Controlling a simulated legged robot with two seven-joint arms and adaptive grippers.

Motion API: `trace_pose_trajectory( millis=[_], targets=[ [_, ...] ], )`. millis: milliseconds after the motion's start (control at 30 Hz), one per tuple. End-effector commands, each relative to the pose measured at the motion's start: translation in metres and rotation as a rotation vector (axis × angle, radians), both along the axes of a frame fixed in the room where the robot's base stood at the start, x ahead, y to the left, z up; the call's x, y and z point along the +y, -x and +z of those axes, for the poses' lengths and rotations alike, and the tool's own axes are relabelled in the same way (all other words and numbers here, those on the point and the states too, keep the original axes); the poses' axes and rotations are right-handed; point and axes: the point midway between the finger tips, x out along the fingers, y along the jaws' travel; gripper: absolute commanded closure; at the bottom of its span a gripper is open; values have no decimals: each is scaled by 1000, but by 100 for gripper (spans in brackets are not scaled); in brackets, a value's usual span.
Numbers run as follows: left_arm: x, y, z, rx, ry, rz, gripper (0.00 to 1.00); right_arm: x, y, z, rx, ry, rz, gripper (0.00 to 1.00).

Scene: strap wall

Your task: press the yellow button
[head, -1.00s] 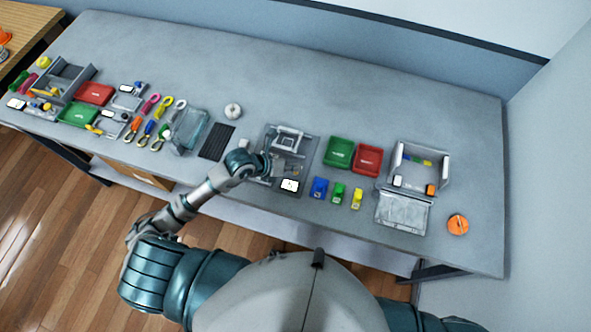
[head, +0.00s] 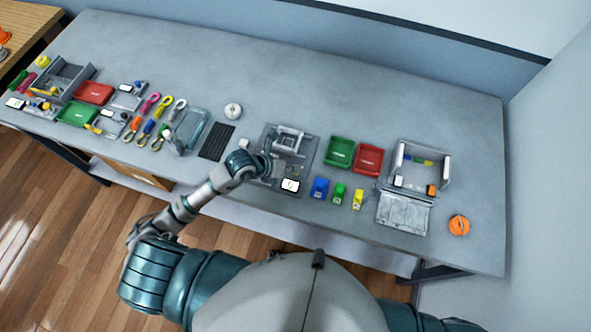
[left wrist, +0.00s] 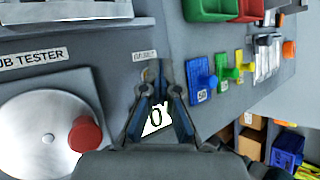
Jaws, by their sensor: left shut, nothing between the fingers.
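My left gripper (head: 276,168) is over the grey tester panel (head: 307,158) near the middle of the table. In the left wrist view its fingers (left wrist: 157,70) are shut with nothing between them, and the tips are just below a small label. A small yellow-brown spot shows at the fingertips (left wrist: 148,75); I cannot tell whether it is the yellow button or whether the tips touch it. A white display (head: 290,185) reading 0 lies behind the fingers. My right gripper is not in view.
A silver disc (left wrist: 42,138) with a red knob (left wrist: 85,134) is on the left of the panel. Blue (head: 320,188), green (head: 339,193) and yellow (head: 357,199) pieces stand to its right, with green (head: 339,152) and red (head: 368,159) trays behind. The back of the table is clear.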

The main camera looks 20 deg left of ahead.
Motion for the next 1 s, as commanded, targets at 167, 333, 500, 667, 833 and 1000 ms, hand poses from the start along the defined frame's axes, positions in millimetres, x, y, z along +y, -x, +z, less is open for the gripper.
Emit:
trace_pose_trajectory(
  millis=[167,333,500,667,833,1000],
  targets=[
    [0,0,0,1,-2,1,100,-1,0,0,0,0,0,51],
    [-1,0,6,1,-1,0,100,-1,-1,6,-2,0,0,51],
    [-2,0,16,0,0,0,100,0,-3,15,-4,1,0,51],
    [-3,0,18,1,-1,0,100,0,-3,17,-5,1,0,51],
    [-3,0,17,1,-1,0,100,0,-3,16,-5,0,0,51],
    [-3,0,22,0,0,0,100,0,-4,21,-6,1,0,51]
  ],
)
